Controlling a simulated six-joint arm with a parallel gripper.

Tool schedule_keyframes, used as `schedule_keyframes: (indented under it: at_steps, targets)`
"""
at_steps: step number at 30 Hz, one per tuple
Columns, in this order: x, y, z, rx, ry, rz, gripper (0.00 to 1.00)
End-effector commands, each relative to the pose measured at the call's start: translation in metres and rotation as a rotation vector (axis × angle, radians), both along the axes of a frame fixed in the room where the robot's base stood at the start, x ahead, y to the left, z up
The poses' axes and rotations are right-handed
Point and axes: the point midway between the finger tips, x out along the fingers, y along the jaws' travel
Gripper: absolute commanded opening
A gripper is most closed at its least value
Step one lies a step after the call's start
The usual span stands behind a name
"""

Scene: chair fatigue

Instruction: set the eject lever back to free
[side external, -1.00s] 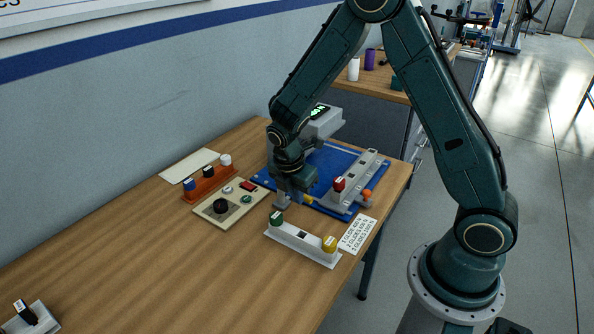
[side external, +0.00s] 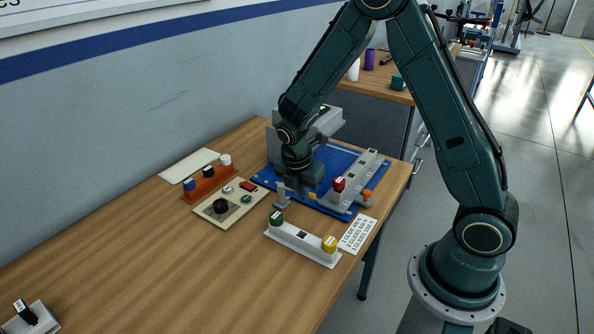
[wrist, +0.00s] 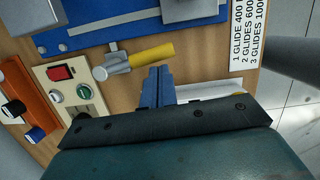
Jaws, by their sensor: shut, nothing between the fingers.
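The eject lever shows in the wrist view as a yellow handle (wrist: 150,55) on a grey pivot (wrist: 112,64), pointing to the right and slightly up in that picture. In the side external view its grey post (side external: 282,197) stands at the near left edge of the blue board, and a bit of yellow handle (side external: 313,196) shows beside my gripper. My gripper (wrist: 157,70) has its blue fingers together and empty, with the tips next to the yellow handle. Whether they touch it I cannot tell. The word marking the free position is not legible.
A control panel (side external: 219,217) with a black knob, red and green buttons lies to the left. An orange rack (side external: 199,190) stands behind it. A white holder (side external: 290,240) with green and yellow pieces lies in front. A grey fixture (side external: 359,178) with a red knob sits on the board (side external: 337,157).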

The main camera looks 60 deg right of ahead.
Motion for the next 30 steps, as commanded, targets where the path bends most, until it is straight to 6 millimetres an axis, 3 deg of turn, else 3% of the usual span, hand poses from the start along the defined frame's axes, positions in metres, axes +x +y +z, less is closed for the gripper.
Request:
schedule_keyframes:
  at_steps: [8,17,30]
  targets:
    - [-0.001,0.009,0.002,-0.002,0.000,0.001,0.00]
    - [-0.006,0.042,0.010,0.000,-0.002,0.004,0.00]
    - [-0.007,0.055,0.076,0.000,-0.005,0.002,0.00]
